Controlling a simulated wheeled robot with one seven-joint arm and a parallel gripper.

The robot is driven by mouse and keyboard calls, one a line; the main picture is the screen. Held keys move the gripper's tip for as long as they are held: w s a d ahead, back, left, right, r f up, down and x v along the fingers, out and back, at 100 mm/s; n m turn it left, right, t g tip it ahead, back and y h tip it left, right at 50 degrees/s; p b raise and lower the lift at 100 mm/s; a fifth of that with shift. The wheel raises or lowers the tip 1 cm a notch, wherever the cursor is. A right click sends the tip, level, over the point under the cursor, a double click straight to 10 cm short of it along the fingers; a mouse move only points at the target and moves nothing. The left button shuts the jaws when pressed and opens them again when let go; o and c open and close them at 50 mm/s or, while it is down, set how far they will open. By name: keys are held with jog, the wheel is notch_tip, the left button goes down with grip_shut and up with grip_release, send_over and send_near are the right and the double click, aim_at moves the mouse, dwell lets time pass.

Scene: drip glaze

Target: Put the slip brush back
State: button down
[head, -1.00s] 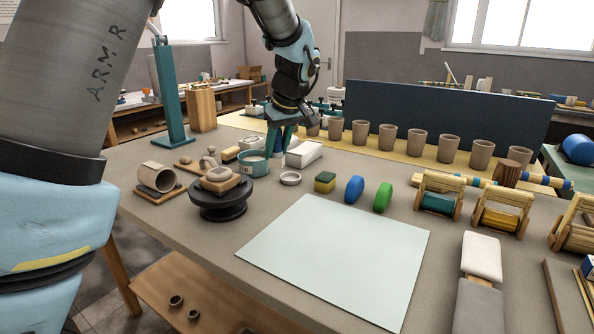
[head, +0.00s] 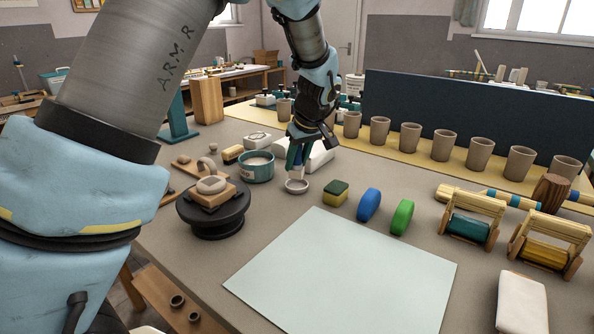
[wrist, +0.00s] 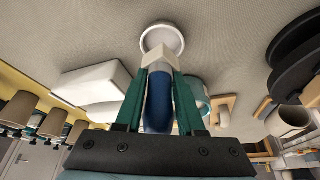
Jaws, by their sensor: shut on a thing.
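My gripper (head: 298,160) is shut on the slip brush, which has a blue body (wrist: 158,105) and a pale block-like end (wrist: 161,57) between the green fingers. The brush end points down at a small round white dish (head: 297,187). The dish also shows in the wrist view (wrist: 162,40), just beyond the brush end. I cannot tell whether the brush touches it. A teal tub (head: 256,168) with pale contents stands to the left of the gripper.
A green-yellow sponge (head: 336,194), a blue disc (head: 369,205) and a green disc (head: 402,217) stand to the right. A black turntable (head: 214,216) is at the front left. A row of cups (head: 411,138) is behind. A pale sheet (head: 335,275) lies bare in front.

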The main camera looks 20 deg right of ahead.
aim_at(299, 165)
jog(key=shift+f+p, duration=0.3)
jog(key=shift+f, duration=1.3)
jog(key=shift+f, duration=0.2)
jog(key=c, duration=0.5)
grip_release()
jog(key=shift+r, duration=0.15)
jog(key=b+v, duration=0.2)
jog(key=v, duration=1)
jog(key=shift+r, duration=0.1)
